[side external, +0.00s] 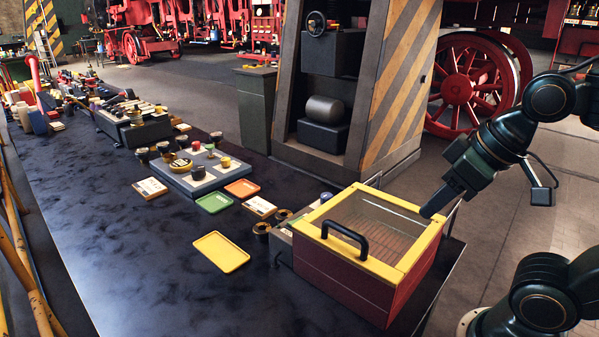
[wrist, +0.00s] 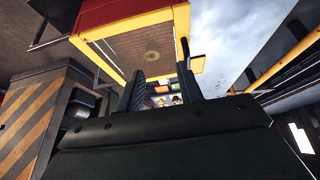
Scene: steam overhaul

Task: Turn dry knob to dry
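A red box with a yellow rim (side external: 310,266), a clear lid and a black handle (side external: 344,239) sits at the bench's near right end. It also shows at the top of the wrist view (wrist: 120,14). A grey unit (side external: 283,250) adjoins its left side. I cannot make out a dry knob or its marking; the box may hide it. My gripper (side external: 430,210) is at the box's right rim in the side view; contact cannot be told. In the wrist view its two fingers (wrist: 160,72) stand apart with nothing visible between them.
Dark round pieces (side external: 262,229) stand left of the box. Yellow (side external: 221,252), green (side external: 214,203) and orange (side external: 242,188) trays lie farther left. A striped pillar (side external: 395,95) rises behind the box. The bench's front left surface (side external: 150,270) is clear.

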